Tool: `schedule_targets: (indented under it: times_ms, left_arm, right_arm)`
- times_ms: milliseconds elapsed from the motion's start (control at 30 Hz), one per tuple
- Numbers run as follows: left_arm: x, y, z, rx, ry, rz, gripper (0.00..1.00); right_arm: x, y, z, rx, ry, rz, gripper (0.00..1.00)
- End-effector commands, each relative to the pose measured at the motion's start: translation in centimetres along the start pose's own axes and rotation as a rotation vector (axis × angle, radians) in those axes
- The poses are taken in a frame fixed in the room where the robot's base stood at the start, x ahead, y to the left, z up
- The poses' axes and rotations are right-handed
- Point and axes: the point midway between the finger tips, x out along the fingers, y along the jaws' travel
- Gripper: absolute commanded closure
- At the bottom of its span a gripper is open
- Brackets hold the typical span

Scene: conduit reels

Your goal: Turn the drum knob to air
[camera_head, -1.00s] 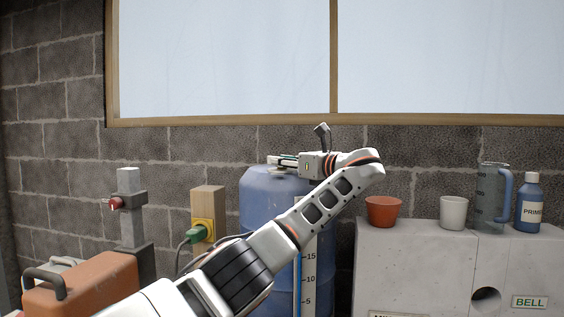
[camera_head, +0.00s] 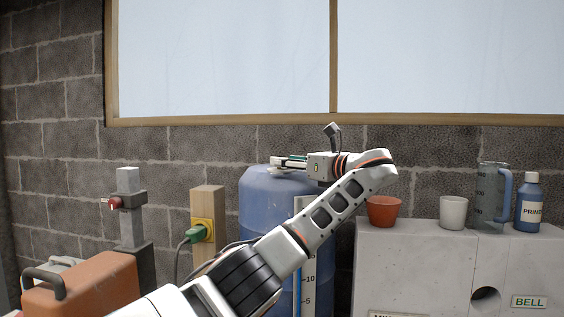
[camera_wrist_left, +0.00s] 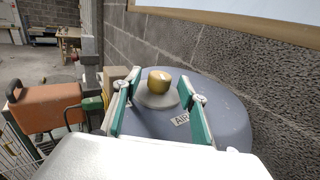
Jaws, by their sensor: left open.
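The blue drum (camera_head: 262,205) stands against the block wall, and its top also shows in the left wrist view (camera_wrist_left: 232,122). On the drum top, in the left wrist view, is a brass-coloured knob (camera_wrist_left: 159,82) on a pale round base. An "AIR" label (camera_wrist_left: 182,119) lies on the drum top beside the base, partly hidden by a finger. My left gripper (camera_head: 281,163) is above the drum top. Its green-padded fingers (camera_wrist_left: 158,106) are open, spread on either side of the knob, with nothing between them gripped. My right gripper is not in view.
An orange-brown case (camera_head: 85,287), a post with a red knob (camera_head: 128,205) and a wooden post with a green plug (camera_head: 197,233) stand left of the drum. A terracotta pot (camera_head: 383,210), white cup (camera_head: 453,212), jug (camera_head: 490,195) and primer bottle (camera_head: 528,205) stand on the grey block (camera_head: 425,255) at right.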

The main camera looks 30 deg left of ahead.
Motion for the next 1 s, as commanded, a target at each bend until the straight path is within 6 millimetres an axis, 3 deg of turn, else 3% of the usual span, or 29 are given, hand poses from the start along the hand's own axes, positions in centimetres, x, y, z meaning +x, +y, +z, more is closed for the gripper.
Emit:
schedule_targets:
  times_ms: [200, 400, 600, 1000]
  left_arm:
    - [-4.8, -0.1, -0.1, -0.001, 0.002, -0.005, 0.58]
    - [-7.8, -0.1, 0.0, 0.000, 0.002, -0.002, 0.58]
    - [-9.1, 0.0, 0.0, -0.001, 0.000, 0.000, 0.58]
    - [-9.1, 0.0, 0.0, -0.001, 0.000, 0.000, 0.58]
  right_arm:
    - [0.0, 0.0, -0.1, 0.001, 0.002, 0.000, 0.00]
    - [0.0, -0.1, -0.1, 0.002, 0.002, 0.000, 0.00]
    - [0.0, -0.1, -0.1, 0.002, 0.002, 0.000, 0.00]
    - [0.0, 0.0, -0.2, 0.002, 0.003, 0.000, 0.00]
